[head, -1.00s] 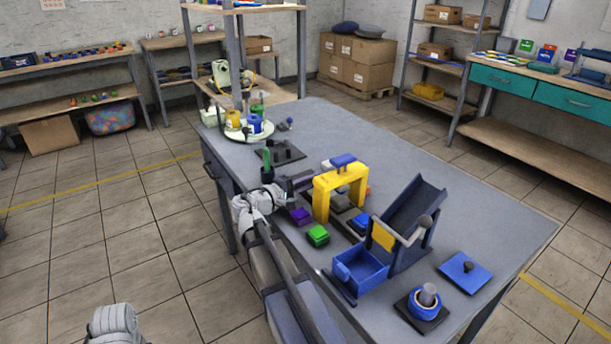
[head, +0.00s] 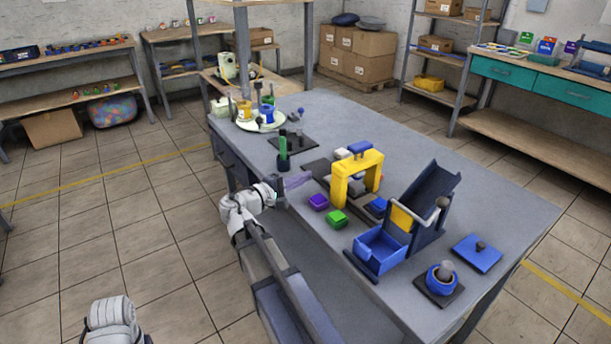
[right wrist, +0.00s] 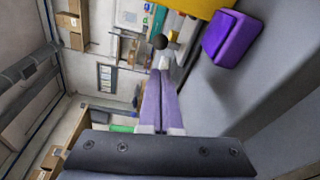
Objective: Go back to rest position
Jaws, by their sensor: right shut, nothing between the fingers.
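My right gripper (head: 304,179) is over the near edge of the grey table (head: 480,190), left of the yellow arch-shaped press (head: 372,165). Its pale purple fingers are shut together with nothing between them; they also show in the right wrist view (right wrist: 160,82). A purple block (head: 318,201) and a green block (head: 336,219) rest on the table near the gripper, apart from it. The purple block also shows in the right wrist view (right wrist: 225,40). Only a white part of my left arm shows at the lower left; its gripper is out of view.
A blue open bin (head: 381,252) with a tilted chute (head: 430,197) stands toward the table's front right. A blue ring on a dark base (head: 440,283) and a blue plate (head: 477,253) are further right. An upright green piece (head: 283,147) stands behind my right gripper. Floor left of the table is clear.

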